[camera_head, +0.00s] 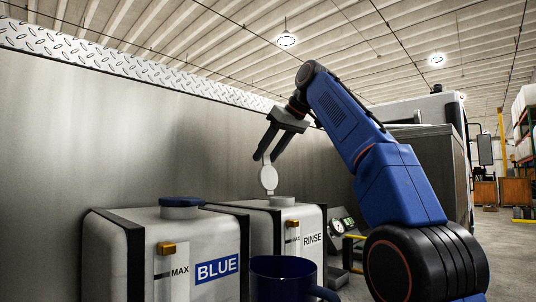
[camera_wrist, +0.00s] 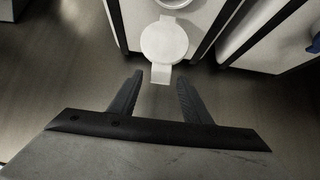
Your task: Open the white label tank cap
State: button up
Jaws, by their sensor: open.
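The white label tank (camera_head: 291,233) is the white one marked RINSE, behind the BLUE tank. Its white cap (camera_head: 268,178) stands hinged up, nearly upright, above the tank's filler neck (camera_head: 281,201). In the wrist view the cap (camera_wrist: 165,43) is a white disc with a small tab (camera_wrist: 161,74) pointing toward my gripper. My gripper (camera_head: 267,157) is above the cap with its fingers pointing down. The wrist view shows its fingers (camera_wrist: 160,78) apart, on either side of the tab. I cannot tell whether either finger touches it.
The BLUE tank (camera_head: 160,255) with a closed blue cap (camera_head: 181,202) stands at front left. A dark blue jug (camera_head: 285,278) is in front of the tanks. A metal wall (camera_head: 90,130) runs behind them. A gauge panel (camera_head: 342,226) sits right of the RINSE tank.

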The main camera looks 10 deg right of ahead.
jog(key=v, duration=0.4)
jog(key=shift+d+r, duration=0.1)
jog(key=shift+s+d+r, duration=0.25)
jog(key=shift+s+d, duration=0.2)
jog(key=shift+s, duration=0.2)
jog(key=s+d, duration=0.6)
jog(key=s, duration=0.3)
dwell(0.7)
jog(key=shift+d+f, duration=0.1)
jog(key=shift+d, duration=0.1)
